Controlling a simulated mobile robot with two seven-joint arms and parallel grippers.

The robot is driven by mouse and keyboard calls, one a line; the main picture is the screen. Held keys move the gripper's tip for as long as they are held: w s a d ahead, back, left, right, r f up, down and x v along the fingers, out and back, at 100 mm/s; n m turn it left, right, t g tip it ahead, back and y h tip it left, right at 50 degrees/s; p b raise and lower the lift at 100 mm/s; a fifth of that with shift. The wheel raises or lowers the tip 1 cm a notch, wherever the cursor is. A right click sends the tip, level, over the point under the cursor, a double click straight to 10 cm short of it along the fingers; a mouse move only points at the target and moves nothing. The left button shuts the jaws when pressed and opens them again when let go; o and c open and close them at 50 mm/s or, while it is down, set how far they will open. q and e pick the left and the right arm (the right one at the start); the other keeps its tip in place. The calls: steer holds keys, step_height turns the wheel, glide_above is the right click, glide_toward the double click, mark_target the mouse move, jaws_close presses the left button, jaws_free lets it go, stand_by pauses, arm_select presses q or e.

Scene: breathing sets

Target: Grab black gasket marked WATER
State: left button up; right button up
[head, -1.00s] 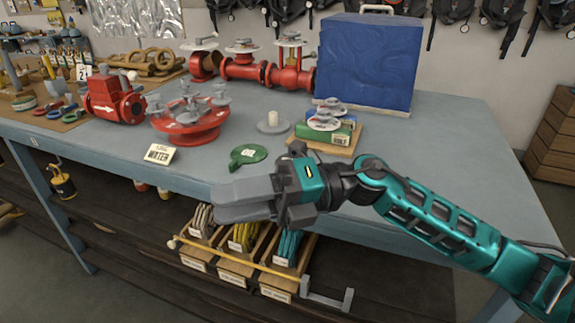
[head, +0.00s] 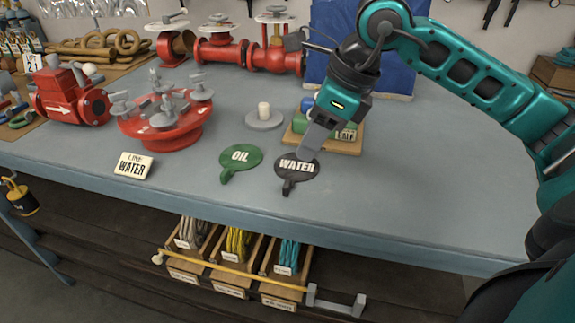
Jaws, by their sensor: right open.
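The black gasket marked WATER (head: 297,172) lies flat on the blue-grey bench, its tab pointing toward the bench's front edge. My right gripper (head: 310,150) points down over the far edge of this gasket. Its fingers overlap the gasket's upper right part in the head view; I cannot tell whether they touch it. The gasket is not between the fingers as far as I can see. A green gasket marked OIL (head: 240,160) lies just left of it. My left gripper is not in view.
A sign reading LINE WATER (head: 133,165) stands near the front edge. A red flanged fitting (head: 167,127) and a grey disc with a white peg (head: 264,119) are behind. A wooden board (head: 342,147) with green boxes sits beside my gripper. The bench to the right is clear.

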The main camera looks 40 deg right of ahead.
glide_above(288, 184)
steer(key=s+d, duration=0.1)
steer(key=s, duration=0.1)
step_height(288, 184, down, 5)
steer(key=shift+w+d+f, duration=0.1)
steer(key=shift+f, duration=0.1)
steer(key=x, duration=0.5)
steer(key=shift+w+d+f, duration=0.1)
steer(key=shift+d+f, duration=0.05)
jaws_close()
